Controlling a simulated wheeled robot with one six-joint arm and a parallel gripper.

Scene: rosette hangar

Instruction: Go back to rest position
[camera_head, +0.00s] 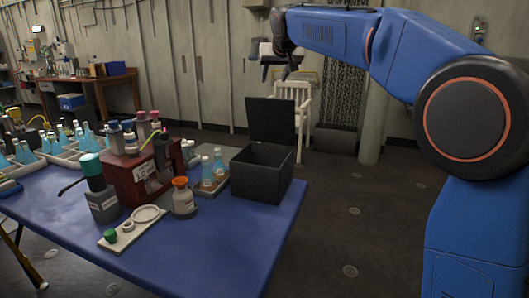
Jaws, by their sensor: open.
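My gripper (277,73) hangs in the air at the end of my blue arm, in the upper middle of the head view. It is above and behind the open black box (262,177), well clear of the table (195,255). Its fingers point down and stand apart, with nothing seen between them. My arm reaches in from the right side of the view.
The blue table holds a red-brown rack (126,184), an orange-capped jar (183,198), a green-topped bottle (99,192), a white plate (133,228) and blue flasks (207,172). A white chair (296,100) stands behind. Floor right of the table is clear.

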